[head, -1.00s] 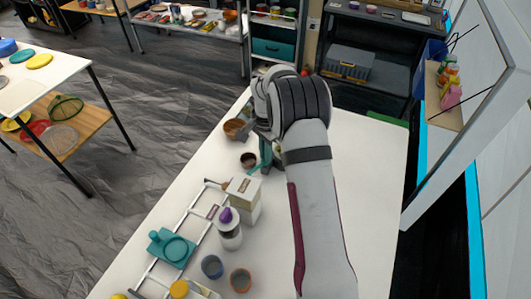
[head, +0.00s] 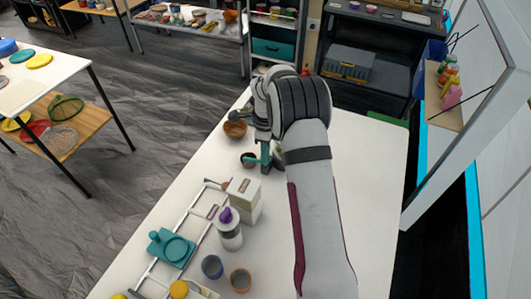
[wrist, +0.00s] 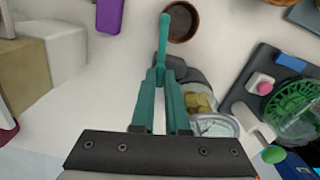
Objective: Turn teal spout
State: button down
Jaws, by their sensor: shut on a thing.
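The teal spout (wrist: 162,40) shows in the wrist view as a slim bar running up from between my fingertips. My gripper (wrist: 160,76) is shut on its near end. Its free end lies beside a small brown bowl (wrist: 182,20). My arm and wrist hide most of what the spout is mounted on.
A wooden bowl (head: 235,129) stands beyond. A cream box (head: 244,196), a purple-topped white container (head: 229,232), a teal pan-like item (head: 172,249) and two cups stand nearer. The wrist view shows a green basket (wrist: 290,105) at right. The table's right side is clear.

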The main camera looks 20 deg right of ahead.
jog(key=shift+m, duration=1.6)
jog(key=c, duration=0.9)
grip_release()
notch_tip(320, 180, up, 16)
jog(key=shift+f, duration=0.1)
